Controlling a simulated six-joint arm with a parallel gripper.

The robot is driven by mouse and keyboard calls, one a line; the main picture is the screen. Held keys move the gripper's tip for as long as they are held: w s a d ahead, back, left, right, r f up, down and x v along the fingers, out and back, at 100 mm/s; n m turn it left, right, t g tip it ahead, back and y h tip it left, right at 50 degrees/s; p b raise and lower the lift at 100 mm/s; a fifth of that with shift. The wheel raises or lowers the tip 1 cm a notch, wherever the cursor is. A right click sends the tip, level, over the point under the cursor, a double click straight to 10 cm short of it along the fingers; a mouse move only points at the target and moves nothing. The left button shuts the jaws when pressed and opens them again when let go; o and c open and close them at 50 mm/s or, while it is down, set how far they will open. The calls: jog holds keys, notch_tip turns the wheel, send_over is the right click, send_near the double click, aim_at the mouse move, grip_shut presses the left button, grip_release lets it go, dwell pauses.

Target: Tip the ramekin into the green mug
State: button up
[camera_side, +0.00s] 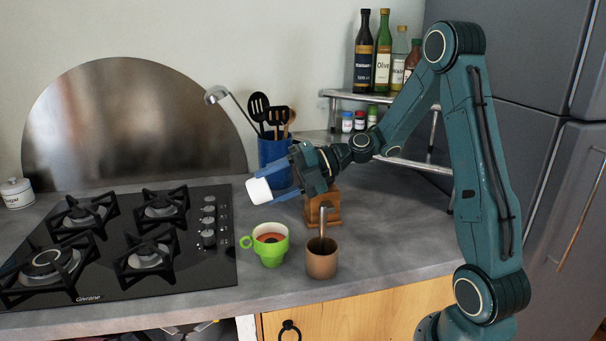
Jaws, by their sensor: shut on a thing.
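The green mug (268,257) stands upright on the counter to the right of the stove, its handle pointing left. Something reddish-brown with a dark patch shows inside it. My gripper (261,190) has blue fingers and is shut on the white ramekin (259,191). It holds the ramekin in the air above the mug and slightly to its left, apart from it. The ramekin looks tilted. Its inside is hidden, and I see nothing falling from it.
A copper-brown cup (322,263) with a stick in it stands right of the mug. Behind are a wooden box (331,214) and a blue utensil crock (272,152). The black stove (108,262) lies left. Bottles stand on a rack (345,95) at the back.

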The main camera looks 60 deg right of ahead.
jog(key=shift+f, duration=1.65)
jog(key=shift+r+g+h, duration=0.1)
jog(key=shift+g+h, duration=0.2)
jog(key=g+h, duration=0.1)
jog(key=r+g+h, duration=0.1)
jog(key=g+h, duration=0.1)
jog(key=shift+w+a+r+h, duration=0.2)
jog(key=shift+r+h, duration=0.2)
jog(key=g+h, duration=0.1)
jog(key=g, duration=0.1)
jog(key=r+g+h, duration=0.1)
jog(key=h, duration=0.1)
jog(key=shift+w+a+g, duration=0.15)
jog(key=shift+a+g, duration=0.05)
jog(key=shift+g, duration=0.2)
jog(key=shift+w+r+g+h, duration=0.1)
jog(key=shift+r+g+h, duration=0.1)
jog(key=shift+g+h, duration=0.45)
jog(key=shift+r+g+h, duration=0.2)
jog(key=shift+g+h, duration=0.25)
jog(key=shift+h, duration=0.3)
jog(key=shift+a, duration=0.1)
jog(key=shift+w+r, duration=0.1)
